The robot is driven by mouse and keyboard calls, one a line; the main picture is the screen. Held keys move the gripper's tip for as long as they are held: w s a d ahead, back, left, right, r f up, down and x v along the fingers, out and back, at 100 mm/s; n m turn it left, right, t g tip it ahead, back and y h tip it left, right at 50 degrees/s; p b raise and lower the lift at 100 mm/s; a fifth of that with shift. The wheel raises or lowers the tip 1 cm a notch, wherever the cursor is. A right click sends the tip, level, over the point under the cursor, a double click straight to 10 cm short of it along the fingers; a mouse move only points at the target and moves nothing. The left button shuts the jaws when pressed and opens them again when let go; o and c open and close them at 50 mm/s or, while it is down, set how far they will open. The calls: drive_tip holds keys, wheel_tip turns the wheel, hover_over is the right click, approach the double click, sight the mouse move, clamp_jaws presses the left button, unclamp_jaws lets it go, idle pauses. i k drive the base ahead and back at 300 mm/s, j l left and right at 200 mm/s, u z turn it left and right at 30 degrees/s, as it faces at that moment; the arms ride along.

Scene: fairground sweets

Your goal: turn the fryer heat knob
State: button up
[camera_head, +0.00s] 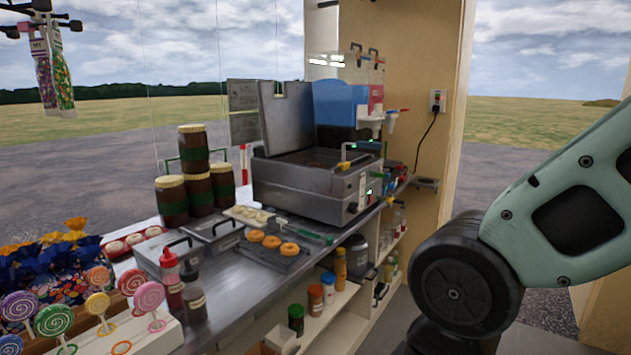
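The fryer (295,188) is a steel box on the counter, with its lid (288,117) raised at the back. A small dark round knob (352,208) sits low on the fryer's narrow front face, beside a light label; it looks like the heat knob, but its setting is too small to read. A yellow-tipped handle (344,165) sticks out at the fryer's top edge. My arm fills the right side of the view, well apart from the fryer. My gripper is out of the picture.
The steel counter (250,290) holds a tray of doughnuts (290,262), stacked brown jars (194,150), sauce bottles and lollipops. Bottles stand on shelves below. A drinks dispenser (340,103) stands behind the fryer. A wall with a socket (438,100) rises beyond. Open floor lies right of the counter.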

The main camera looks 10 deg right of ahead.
sight(353, 208)
drive_tip(key=i+j+z, duration=0.1)
drive_tip(key=i+z, duration=0.15)
drive_tip(key=i, duration=0.8)
